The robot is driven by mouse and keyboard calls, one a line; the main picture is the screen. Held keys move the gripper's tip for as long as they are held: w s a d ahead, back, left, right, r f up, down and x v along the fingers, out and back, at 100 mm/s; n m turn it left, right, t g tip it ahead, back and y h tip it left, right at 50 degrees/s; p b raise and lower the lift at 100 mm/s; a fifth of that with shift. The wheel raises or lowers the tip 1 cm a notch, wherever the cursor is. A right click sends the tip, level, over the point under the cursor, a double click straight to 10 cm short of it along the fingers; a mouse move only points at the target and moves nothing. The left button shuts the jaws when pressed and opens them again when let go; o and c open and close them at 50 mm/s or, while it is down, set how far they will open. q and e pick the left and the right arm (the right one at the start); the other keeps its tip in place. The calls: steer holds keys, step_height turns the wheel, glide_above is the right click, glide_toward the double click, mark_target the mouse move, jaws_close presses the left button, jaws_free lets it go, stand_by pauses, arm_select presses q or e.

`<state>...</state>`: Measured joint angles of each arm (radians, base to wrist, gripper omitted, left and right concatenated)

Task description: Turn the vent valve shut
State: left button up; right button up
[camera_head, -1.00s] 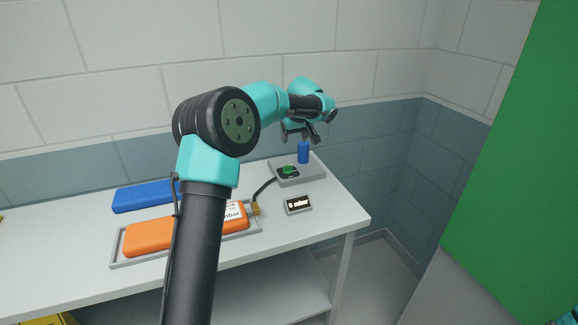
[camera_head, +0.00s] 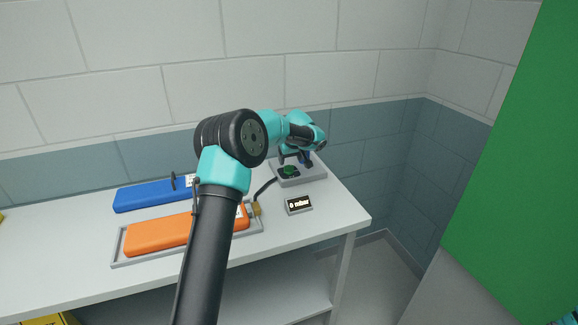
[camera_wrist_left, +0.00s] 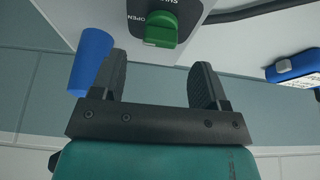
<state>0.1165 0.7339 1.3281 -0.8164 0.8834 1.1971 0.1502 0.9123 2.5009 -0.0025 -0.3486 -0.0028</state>
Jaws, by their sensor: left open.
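The vent valve is a green knob (camera_head: 289,170) on a dark plate on top of a grey box (camera_head: 304,180). In the left wrist view the green knob (camera_wrist_left: 160,30) sits beside printed "OPEN" and a partly cut-off word. I cannot tell its exact setting. My left gripper (camera_head: 296,158) is just above the box. In the wrist view the left gripper (camera_wrist_left: 160,65) is open and empty, with the knob beyond its fingertips and between them in the picture. A blue post (camera_wrist_left: 90,62) stands beside one finger, outside the jaws. My right gripper is out of view.
A small display (camera_head: 298,204) stands in front of the box. A dark hose (camera_head: 264,188) runs from the box to a brass fitting. An orange pack (camera_head: 158,234) lies in a grey tray, with a blue pack (camera_head: 150,196) behind. The table's right front is clear.

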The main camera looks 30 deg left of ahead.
mark_target(289, 166)
arm_select(q)
steer(key=shift+x, duration=2.4)
steer(key=c, duration=0.9)
